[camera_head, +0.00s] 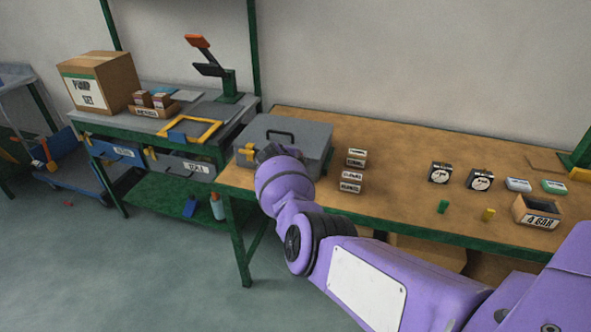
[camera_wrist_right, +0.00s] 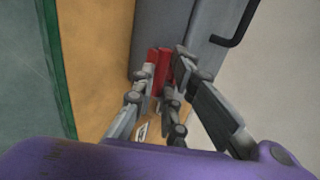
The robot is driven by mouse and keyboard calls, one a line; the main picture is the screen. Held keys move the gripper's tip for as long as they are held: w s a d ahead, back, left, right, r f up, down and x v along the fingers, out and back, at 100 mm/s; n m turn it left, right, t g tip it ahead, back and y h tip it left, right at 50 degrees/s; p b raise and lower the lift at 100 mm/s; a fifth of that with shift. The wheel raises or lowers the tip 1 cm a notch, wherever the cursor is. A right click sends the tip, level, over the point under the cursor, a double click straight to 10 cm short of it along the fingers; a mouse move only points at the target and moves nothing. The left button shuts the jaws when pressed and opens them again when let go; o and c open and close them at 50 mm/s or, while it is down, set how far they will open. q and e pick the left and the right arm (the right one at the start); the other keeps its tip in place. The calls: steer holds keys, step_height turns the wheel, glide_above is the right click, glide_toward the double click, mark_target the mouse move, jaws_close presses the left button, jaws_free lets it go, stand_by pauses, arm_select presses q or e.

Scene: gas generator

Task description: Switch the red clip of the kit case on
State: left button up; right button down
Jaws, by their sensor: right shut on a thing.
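The grey kit case (camera_head: 308,137) lies closed on the left end of the wooden bench, with a black handle (camera_head: 281,133) on its lid. A yellow clip (camera_head: 246,155) shows at its left front. In the right wrist view the red clip (camera_wrist_right: 161,68) is against the side of the case (camera_wrist_right: 165,25). My right gripper (camera_wrist_right: 165,80) is shut on the red clip, with a finger on either side. In the head view my right gripper (camera_head: 272,152) is at the case front, mostly hidden by my purple wrist, which also hides the red clip. My left gripper is out of view.
Small labelled boxes (camera_head: 351,182) stand close right of the case. Gauges (camera_head: 480,180), green and yellow pieces and an open box (camera_head: 537,212) are farther right. A grey side table (camera_head: 185,110) stands to the left.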

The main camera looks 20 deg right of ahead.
steer(key=shift+w+d+r+g+y+b, duration=0.15)
steer(key=shift+w+d+g+y+b, duration=0.1)
steer(key=shift+g+y+b, duration=0.35)
steer(key=shift+w+d+r+g+y+b, duration=0.2)
steer(key=shift+g+y, duration=0.2)
steer(key=shift+g, duration=0.4)
steer(key=c, duration=1.8)
jaws_free()
steer(key=shift+w+d, duration=0.1)
steer(key=shift+w, duration=0.05)
steer(key=shift+a+r, duration=0.2)
steer(key=v, duration=1.1)
steer(key=shift+s+r, duration=0.2)
steer(key=shift+s, duration=0.1)
